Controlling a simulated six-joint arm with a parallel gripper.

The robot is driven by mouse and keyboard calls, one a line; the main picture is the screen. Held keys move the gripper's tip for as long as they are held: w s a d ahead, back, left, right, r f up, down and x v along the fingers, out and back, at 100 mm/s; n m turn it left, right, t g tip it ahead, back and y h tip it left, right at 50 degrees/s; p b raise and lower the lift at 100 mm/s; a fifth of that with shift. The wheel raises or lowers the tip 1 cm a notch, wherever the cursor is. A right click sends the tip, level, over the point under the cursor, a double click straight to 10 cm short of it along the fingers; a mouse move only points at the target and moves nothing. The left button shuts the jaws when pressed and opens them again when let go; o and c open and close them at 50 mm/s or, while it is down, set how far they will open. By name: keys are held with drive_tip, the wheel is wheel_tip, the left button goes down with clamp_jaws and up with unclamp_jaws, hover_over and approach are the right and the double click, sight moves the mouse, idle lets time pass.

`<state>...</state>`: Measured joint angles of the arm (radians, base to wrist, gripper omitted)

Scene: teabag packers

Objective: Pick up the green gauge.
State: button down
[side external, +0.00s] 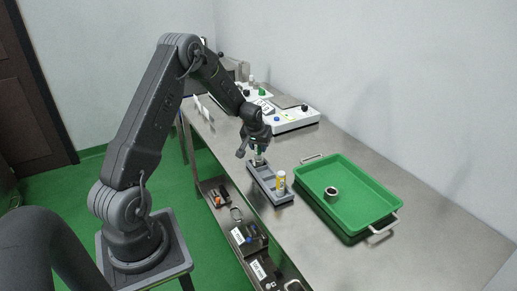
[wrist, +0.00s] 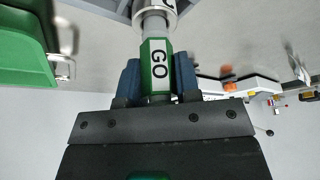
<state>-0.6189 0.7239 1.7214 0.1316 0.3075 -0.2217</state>
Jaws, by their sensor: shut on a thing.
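The green gauge (wrist: 159,62) has a green hexagonal body with a white GO label and a grey metal end. In the wrist view my gripper (wrist: 158,82) is shut on it, with one blue finger on each side. A metal ring-shaped part (wrist: 141,15) shows around the gauge's far end; I cannot tell whether they touch. In the side view my gripper (side external: 256,148) is over the far end of a grey slotted holder (side external: 266,183), and the gauge shows small below it. I cannot tell whether its lower end is clear of the holder.
A green tray (side external: 376,198) with metal handles lies to the right and holds a metal ring (side external: 331,193). A white device (side external: 292,122) sits behind. The steel table (side external: 430,245) is clear at the near right.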

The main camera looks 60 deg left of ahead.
wheel_tip(320, 180, up, 3)
drive_tip(key=s+a+r, duration=0.2)
drive_tip(key=s+r, duration=0.3)
drive_tip(key=r, duration=0.1)
drive_tip(key=s+a+r, duration=0.3)
drive_tip(key=s+r, duration=0.2)
drive_tip(key=r, duration=0.1)
drive_tip(key=shift+s+a+r, duration=0.15)
drive_tip(key=shift+a+r, duration=0.05)
drive_tip(key=shift+a, duration=0.05)
idle(0.5)
